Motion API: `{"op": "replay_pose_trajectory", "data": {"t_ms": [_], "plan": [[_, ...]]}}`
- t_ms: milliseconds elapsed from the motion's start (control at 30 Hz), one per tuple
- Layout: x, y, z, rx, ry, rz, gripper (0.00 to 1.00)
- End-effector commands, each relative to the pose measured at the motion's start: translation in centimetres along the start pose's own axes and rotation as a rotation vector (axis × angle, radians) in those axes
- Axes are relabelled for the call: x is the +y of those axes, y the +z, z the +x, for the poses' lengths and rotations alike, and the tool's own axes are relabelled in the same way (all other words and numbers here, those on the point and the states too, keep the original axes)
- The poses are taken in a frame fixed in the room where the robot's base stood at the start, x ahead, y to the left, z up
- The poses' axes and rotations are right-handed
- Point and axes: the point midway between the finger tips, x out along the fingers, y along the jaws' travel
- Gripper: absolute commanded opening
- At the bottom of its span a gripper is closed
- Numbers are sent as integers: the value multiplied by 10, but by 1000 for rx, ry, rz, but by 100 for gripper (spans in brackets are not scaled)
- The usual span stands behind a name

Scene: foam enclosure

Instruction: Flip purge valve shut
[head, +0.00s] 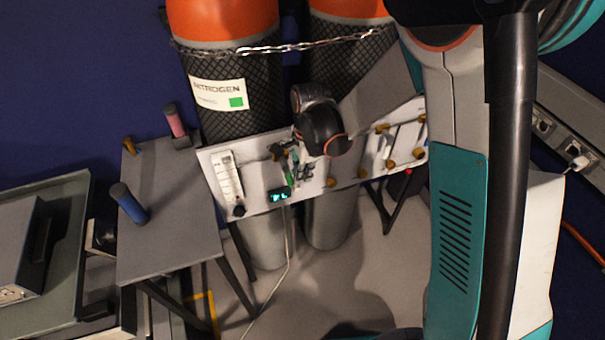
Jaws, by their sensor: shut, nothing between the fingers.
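A white valve panel (258,174) stands in front of two gas cylinders in the head view. Several small brass-coloured fittings or valves sit on it, including ones at its right (382,128) and along its lower edge (332,183). I cannot tell which one is the purge valve; no label is readable. A small green part (289,179) shows beside my gripper (303,170). My gripper is shut and empty, close in front of the panel's left-middle part. Whether it touches anything there cannot be told. My wrist hides the panel's upper middle.
A flow meter (228,178) and a lit display (279,195) are on the panel's left. A chain (270,50) crosses the orange-topped nitrogen cylinder (222,25). A grey table (170,215) with blue (129,203) and pink-handled (174,121) items stands left. A cable (288,260) hangs below.

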Motion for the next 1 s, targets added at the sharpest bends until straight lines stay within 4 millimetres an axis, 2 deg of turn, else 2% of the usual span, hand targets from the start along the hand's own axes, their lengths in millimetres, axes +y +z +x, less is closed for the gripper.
{"op": "replay_pose_trajectory", "data": {"t_ms": [233, 700, 833, 1000], "plan": [[0, 0, -11, 0, 0, 0, 0], [0, 0, -98, 0, 0, 1, 0], [0, 0, -112, 0, 0, 1, 0], [0, 0, -120, 0, 0, 0, 0]]}}
